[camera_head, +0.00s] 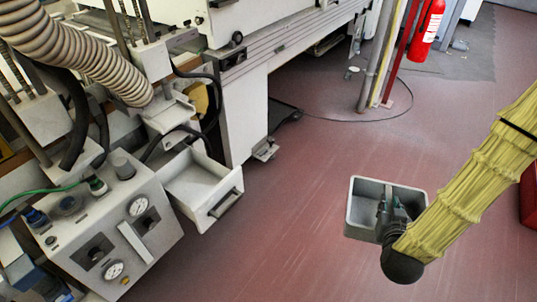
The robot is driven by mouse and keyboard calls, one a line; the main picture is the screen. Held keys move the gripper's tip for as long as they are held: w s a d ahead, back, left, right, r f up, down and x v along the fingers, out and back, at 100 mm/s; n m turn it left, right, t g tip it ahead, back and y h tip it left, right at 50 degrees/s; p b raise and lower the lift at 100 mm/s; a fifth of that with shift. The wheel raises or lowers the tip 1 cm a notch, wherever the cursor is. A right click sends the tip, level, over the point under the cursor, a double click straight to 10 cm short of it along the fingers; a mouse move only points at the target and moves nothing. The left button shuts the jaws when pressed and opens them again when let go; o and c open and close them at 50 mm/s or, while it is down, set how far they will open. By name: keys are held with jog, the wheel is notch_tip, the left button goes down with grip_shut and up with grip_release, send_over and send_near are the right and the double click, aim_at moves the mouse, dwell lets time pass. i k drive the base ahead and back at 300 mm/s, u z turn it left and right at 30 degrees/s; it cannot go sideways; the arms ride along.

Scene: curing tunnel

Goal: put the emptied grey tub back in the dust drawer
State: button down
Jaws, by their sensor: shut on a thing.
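The grey tub (360,231) is held in the air over the red floor, right of centre in the head view. Its open top faces the camera and its visible inside looks empty. My gripper (383,208) is shut on the tub at its right side; the fingertips are partly hidden by the wrist. The dust drawer (196,183) stands pulled out at the left, with a dark handle on its front. Its inside shows as bare and pale. The tub is well to the right of the drawer, apart from it.
A control box (110,228) with gauges and knobs stands left of the drawer. A ribbed hose (75,50) hangs above it. A white machine leg (240,118) stands behind the drawer. A fire extinguisher (427,30) and poles are at the back. Floor between tub and drawer is clear.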

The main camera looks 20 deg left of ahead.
aim_at(202, 189)
jog(key=z, duration=0.6)
jog(key=i, duration=3.2)
jog(key=u, duration=4.15)
